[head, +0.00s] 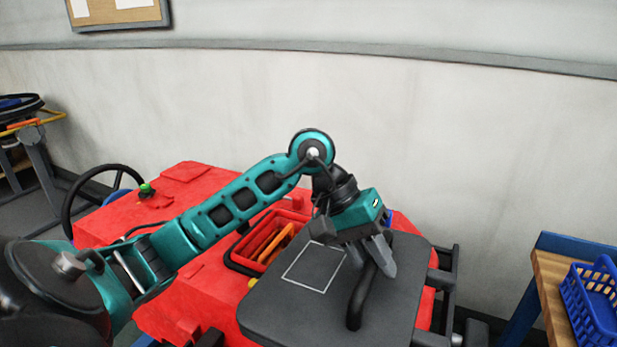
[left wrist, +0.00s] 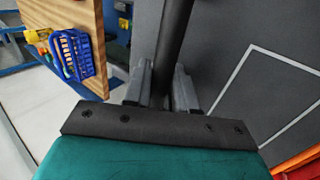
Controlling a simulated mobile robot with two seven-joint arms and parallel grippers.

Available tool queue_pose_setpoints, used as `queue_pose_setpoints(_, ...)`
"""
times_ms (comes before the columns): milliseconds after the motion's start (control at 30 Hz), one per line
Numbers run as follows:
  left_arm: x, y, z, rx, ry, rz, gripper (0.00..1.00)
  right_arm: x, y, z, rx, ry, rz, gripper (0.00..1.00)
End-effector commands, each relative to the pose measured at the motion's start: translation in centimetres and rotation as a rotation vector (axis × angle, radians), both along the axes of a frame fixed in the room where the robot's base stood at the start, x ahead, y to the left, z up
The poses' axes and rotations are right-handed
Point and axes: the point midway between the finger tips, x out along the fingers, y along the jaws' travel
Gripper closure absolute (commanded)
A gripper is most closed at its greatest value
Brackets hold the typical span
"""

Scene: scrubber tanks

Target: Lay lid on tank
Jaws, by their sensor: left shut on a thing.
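The lid (head: 262,309) is a flat dark grey plate with a white square outline and a black bar handle (head: 357,303). My left gripper (head: 385,262) is shut on the lid's handle. The handle also shows between the fingers in the left wrist view (left wrist: 172,45), with the lid (left wrist: 222,40) behind it. The lid lies over the right part of the red scrubber (head: 140,225), covering what is below it. I cannot tell whether it touches the machine. The tank (head: 270,240) seems to be the red opening with orange things inside, partly beside the lid. My right gripper is not in view.
A wooden-topped bench (head: 552,290) with a blue basket (head: 592,300) stands at the right. A black steering wheel (head: 68,205) is at the left of the scrubber. A pale wall (head: 420,120) closes the back. Dark rails (head: 447,290) stand right of the lid.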

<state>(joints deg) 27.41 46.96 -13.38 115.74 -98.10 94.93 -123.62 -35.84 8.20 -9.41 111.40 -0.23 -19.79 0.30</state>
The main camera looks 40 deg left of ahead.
Motion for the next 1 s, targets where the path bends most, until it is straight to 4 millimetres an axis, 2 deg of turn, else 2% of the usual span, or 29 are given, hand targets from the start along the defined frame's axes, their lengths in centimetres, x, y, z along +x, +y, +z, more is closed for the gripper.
queue_pose_setpoints(100, 2.5, 3.2, -0.9, 0.006, -0.004, 0.27, 1.0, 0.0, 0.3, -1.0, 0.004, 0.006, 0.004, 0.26)
queue_pose_setpoints(300, 5.8, 8.3, -1.0, 0.007, -0.008, 0.685, 1.0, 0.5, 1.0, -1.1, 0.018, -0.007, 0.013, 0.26)
queue_pose_setpoints(500, 8.3, 13.8, -0.3, 0.006, -0.008, 1.073, 1.0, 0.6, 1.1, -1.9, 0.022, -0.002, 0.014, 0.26)
queue_pose_setpoints(700, 9.9, 19.0, 0.8, 0.003, -0.004, 1.411, 1.0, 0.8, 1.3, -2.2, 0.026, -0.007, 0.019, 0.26)
queue_pose_setpoints(833, 10.3, 21.0, 1.3, 0.002, 0.002, 1.537, 1.0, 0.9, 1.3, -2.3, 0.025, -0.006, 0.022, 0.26)
queue_pose_setpoints(1000, 10.4, 21.9, 1.4, 0.004, 0.005, 1.595, 1.0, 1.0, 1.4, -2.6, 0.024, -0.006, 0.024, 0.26)
